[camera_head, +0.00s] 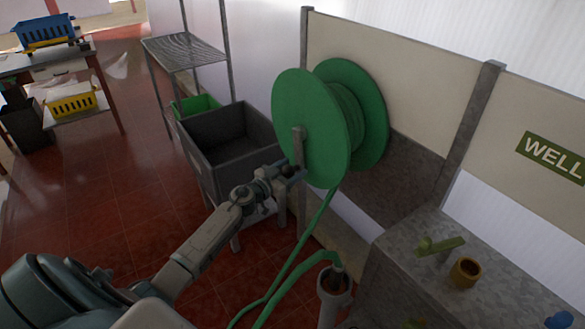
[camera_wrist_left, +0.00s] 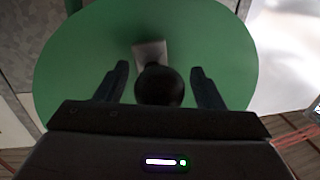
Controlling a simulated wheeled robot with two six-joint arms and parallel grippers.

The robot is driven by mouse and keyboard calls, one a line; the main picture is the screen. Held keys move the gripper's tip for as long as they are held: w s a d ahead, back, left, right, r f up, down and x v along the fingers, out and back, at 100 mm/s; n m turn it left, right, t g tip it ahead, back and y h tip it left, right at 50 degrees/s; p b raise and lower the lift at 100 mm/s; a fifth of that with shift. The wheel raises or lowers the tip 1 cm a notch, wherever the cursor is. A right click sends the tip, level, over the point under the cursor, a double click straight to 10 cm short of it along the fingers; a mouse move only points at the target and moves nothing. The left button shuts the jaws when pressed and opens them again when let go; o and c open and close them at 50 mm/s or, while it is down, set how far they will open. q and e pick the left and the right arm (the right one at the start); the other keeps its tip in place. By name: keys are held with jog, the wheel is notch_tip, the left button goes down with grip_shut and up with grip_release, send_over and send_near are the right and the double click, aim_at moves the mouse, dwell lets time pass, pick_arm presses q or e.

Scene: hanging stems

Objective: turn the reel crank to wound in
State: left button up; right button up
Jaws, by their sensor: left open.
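A green hose reel (camera_head: 312,128) is mounted on the wall panel, with green hose wound on its drum and running down from it. Its grey crank arm (camera_head: 298,146) lies across the near disc and points downward. My left gripper (camera_head: 292,171) is at the lower end of the crank. In the left wrist view, a dark round crank knob (camera_wrist_left: 158,85) sits between the two open fingers of my left gripper (camera_wrist_left: 159,84). The grey crank arm (camera_wrist_left: 150,53) and green disc fill the view behind it. Whether the fingers touch the knob I cannot tell. My right gripper is not seen.
A grey bin (camera_head: 228,147) stands left of the reel, close to my left arm. A green hose (camera_head: 300,262) loops below, by a grey holder (camera_head: 334,290). A grey bench (camera_head: 415,262) at right carries a brass-coloured cup (camera_head: 465,271). Red tiled floor is open at left.

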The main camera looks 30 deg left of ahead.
pick_arm(q)
jog(key=shift+w+d, duration=0.15)
jog(key=shift+w, duration=0.2)
